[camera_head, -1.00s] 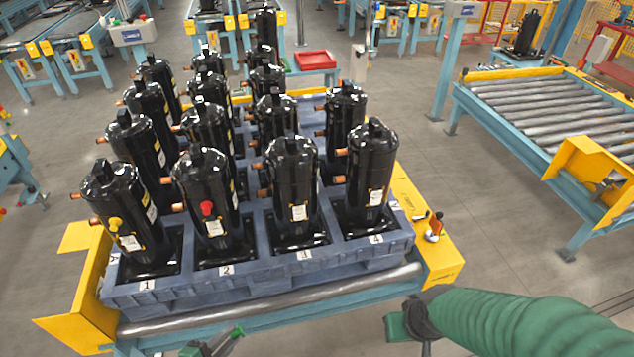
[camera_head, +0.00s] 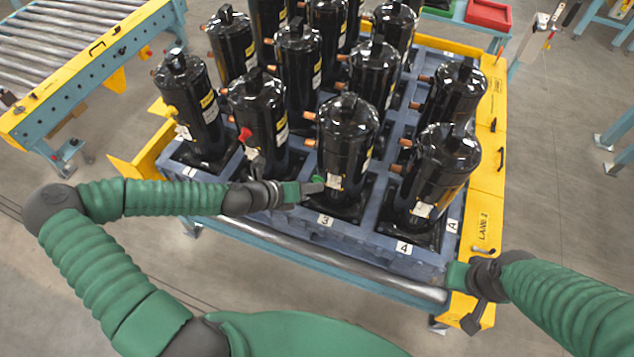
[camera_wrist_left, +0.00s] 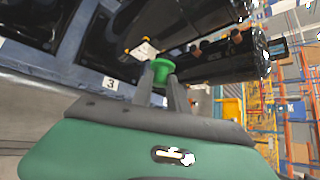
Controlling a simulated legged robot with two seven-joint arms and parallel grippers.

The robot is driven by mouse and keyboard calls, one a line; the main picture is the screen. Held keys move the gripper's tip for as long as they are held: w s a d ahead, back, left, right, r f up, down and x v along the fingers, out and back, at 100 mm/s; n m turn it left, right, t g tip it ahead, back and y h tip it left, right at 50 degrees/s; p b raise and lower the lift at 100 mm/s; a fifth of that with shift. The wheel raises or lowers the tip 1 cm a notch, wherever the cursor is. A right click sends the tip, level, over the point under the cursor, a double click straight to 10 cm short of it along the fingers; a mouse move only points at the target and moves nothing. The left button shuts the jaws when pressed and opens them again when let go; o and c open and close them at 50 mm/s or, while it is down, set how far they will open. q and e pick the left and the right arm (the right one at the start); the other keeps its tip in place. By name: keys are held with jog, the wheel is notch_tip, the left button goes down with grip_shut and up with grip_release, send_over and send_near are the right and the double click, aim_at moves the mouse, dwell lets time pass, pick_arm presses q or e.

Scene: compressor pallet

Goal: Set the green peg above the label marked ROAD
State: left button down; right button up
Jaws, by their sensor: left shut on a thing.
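My left gripper (camera_head: 312,185) is shut on the green peg (camera_head: 319,179), held at the front of the black compressor (camera_head: 347,130) standing behind number 3. In the left wrist view the green peg (camera_wrist_left: 160,70) sits between the two grey fingertips (camera_wrist_left: 168,84), close to a white label (camera_wrist_left: 141,51). In the head view that compressor's label (camera_head: 334,182) is just beside the peg. Its print is too small to read, so I cannot tell which label says ROAD. I cannot tell whether the peg touches the compressor. My right gripper (camera_head: 458,276) is low at the right; its fingers are unclear.
A yellow peg (camera_head: 171,112) is on compressor 1 and a red peg (camera_head: 245,134) on compressor 2. Compressor 4 (camera_head: 437,175) stands close to the right. The blue pallet (camera_head: 350,232) carries several compressors. A yellow LANE 2 panel (camera_head: 485,225) borders the right side.

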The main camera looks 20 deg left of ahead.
pick_arm(q)
jog(key=d+r+p, duration=0.1)
jog(key=d, duration=0.4)
jog(key=w+a+p, duration=0.2)
jog(key=w, duration=0.4)
jog(key=shift+a, duration=0.2)
pick_arm(e)
jog(key=shift+w+d+r, duration=0.1)
jog(key=shift+d+r, duration=0.3)
jog(key=shift+r, duration=0.35)
jog(key=shift+d+r, duration=0.4)
jog(key=shift+r, duration=0.35)
dwell(0.4)
